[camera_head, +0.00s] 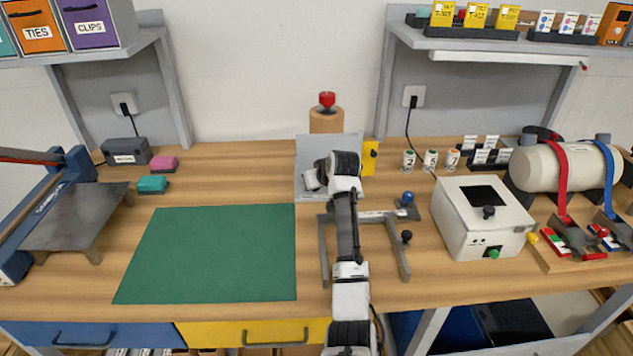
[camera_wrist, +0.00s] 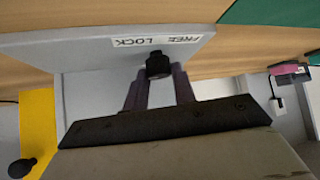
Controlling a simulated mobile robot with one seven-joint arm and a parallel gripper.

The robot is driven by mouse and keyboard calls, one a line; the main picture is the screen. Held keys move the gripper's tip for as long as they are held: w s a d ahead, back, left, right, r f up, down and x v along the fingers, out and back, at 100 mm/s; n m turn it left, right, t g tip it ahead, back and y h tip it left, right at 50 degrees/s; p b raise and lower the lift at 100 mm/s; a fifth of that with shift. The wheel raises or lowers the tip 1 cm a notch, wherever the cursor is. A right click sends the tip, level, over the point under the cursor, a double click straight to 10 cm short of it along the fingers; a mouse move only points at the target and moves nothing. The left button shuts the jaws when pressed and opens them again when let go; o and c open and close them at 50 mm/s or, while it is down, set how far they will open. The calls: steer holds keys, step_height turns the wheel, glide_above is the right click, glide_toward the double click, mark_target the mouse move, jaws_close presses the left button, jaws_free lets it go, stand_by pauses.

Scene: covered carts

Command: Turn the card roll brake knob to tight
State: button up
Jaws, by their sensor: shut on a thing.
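A brown card roll (camera_head: 326,121) stands upright at the back of the bench, with a red knob (camera_head: 327,99) on top; no marking can be read there. A grey upright panel (camera_head: 303,150) stands in front of it. My gripper (camera_head: 312,180) is at that panel, below and in front of the red knob and apart from it. The wrist view shows my gripper (camera_wrist: 158,76) shut on a small black knob (camera_wrist: 158,64) on the grey panel (camera_wrist: 95,65). A label reading FREE and LOCK (camera_wrist: 155,40) appears upside down beside it. My wrist hides this knob in the head view.
A yellow plate (camera_head: 369,158) with a black knob stands right of the panel. A grey frame (camera_head: 325,255) with a blue knob (camera_head: 408,197) is beside my arm. A white box (camera_head: 481,237) stands to the right. The green mat (camera_head: 215,255) at left is clear.

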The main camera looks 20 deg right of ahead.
steer(key=shift+a, duration=0.1)
steer(key=m+h+p, duration=0.1)
steer(key=m+h, duration=0.1)
steer(key=m, duration=0.1)
steer(key=shift+a+r, duration=0.1)
steer(key=shift+a, duration=0.05)
steer(key=m+h, duration=0.1)
steer(key=m, duration=0.1)
steer(key=m+g+h+p, duration=0.1)
steer(key=m+h, duration=0.1)
steer(key=shift+w+a+m+g+h, duration=0.15)
steer(key=shift+a+m+g+h, duration=0.05)
steer(key=shift+m+g+h, duration=0.1)
steer(key=m+g+h+b, duration=0.1)
steer(key=m+g+h, duration=0.1)
steer(key=m, duration=0.1)
steer(key=shift+w+a+m, duration=0.1)
steer(key=shift+m, duration=0.3)
steer(key=shift+w+m+g+h+b, duration=0.15)
steer(key=shift+m+g+h+b, duration=0.65)
steer(key=shift+m+g+b, duration=0.95)
steer(key=shift+m+t+p, duration=0.25)
steer(key=shift+m+p, duration=0.15)
steer(key=shift+m, duration=0.05)
steer(key=o, duration=1)
